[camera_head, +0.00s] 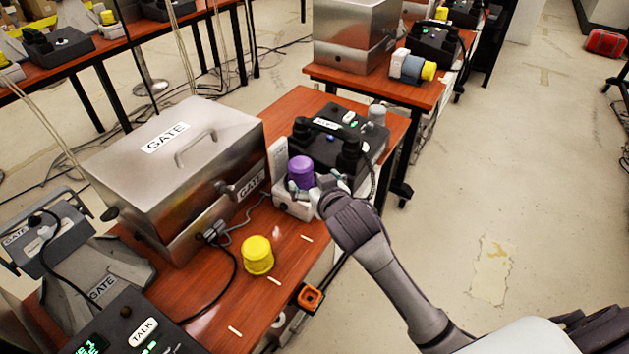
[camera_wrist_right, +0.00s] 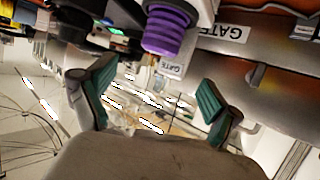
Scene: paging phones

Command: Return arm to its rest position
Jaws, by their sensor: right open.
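My right arm (camera_head: 395,285) reaches in from the lower right of the head view. My right gripper (camera_head: 308,192) is at the purple cap (camera_head: 301,170), which sits on a small white box (camera_head: 296,207) near the table's right edge. In the right wrist view, the two green-padded fingers of the gripper (camera_wrist_right: 155,93) are spread wide with nothing between them. The ribbed purple cap (camera_wrist_right: 169,30) is above and beyond the fingertips there. Whether a finger touches the cap or the white box I cannot tell. My left gripper does not show.
A yellow cap (camera_head: 257,255) stands on the red-brown table (camera_head: 210,312). A metal case marked GATE (camera_head: 180,150) is at left. A black paging phone (camera_head: 335,145) sits just behind the purple cap. Open floor (camera_head: 490,170) lies to the right.

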